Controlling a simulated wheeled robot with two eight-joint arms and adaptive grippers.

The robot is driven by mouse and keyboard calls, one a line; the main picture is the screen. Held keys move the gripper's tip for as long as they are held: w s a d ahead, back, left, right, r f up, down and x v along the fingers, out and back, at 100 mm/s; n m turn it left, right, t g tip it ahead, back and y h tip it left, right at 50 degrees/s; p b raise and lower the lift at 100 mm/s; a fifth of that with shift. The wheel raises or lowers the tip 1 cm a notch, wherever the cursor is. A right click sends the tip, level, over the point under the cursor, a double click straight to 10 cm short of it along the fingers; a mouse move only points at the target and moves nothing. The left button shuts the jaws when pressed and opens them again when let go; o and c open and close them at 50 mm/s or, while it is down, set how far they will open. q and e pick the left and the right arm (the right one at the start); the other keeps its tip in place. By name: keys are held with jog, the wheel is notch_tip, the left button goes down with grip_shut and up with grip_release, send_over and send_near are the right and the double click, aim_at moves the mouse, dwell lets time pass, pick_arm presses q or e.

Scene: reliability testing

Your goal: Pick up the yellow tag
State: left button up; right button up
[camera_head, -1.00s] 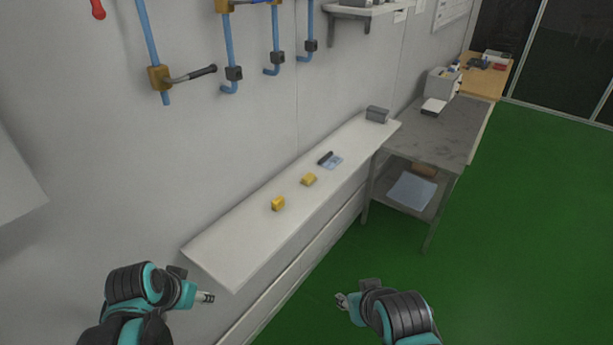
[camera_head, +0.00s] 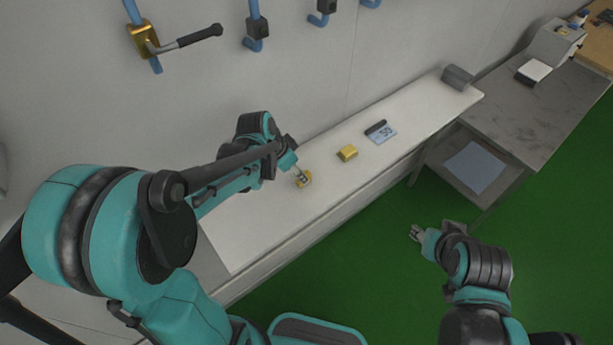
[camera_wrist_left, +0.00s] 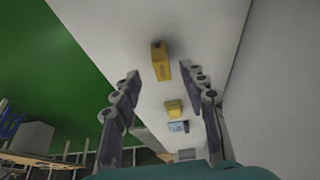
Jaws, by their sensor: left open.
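A yellow tag with dark markings (camera_head: 303,179) lies on the white shelf; it also shows between the fingertips in the left wrist view (camera_wrist_left: 160,62). A second small yellow piece (camera_head: 347,153) lies further right along the shelf and shows lower in the wrist view (camera_wrist_left: 174,108). My left gripper (camera_head: 300,172) is right by the first tag, fingers spread on either side of it in the wrist view (camera_wrist_left: 160,74); I cannot tell whether they touch it. My right gripper (camera_head: 416,233) is over the green floor, away from the shelf; its fingers are too small to judge.
A blue card with a dark clip (camera_head: 382,132) lies beyond the second yellow piece. A grey block (camera_head: 458,78) stands at the shelf's far end. A grey table (camera_head: 535,105) adjoins it. The wall with hooks (camera_head: 260,30) runs close behind the shelf.

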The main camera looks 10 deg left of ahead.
pick_arm(q)
jog(key=b+x, duration=0.1)
jog(key=x, duration=0.4)
jog(key=shift+w+r, duration=0.1)
jog(key=shift+w, duration=0.05)
jog(key=shift+c, duration=0.4)
grip_shut()
jog(key=shift+r, duration=0.2)
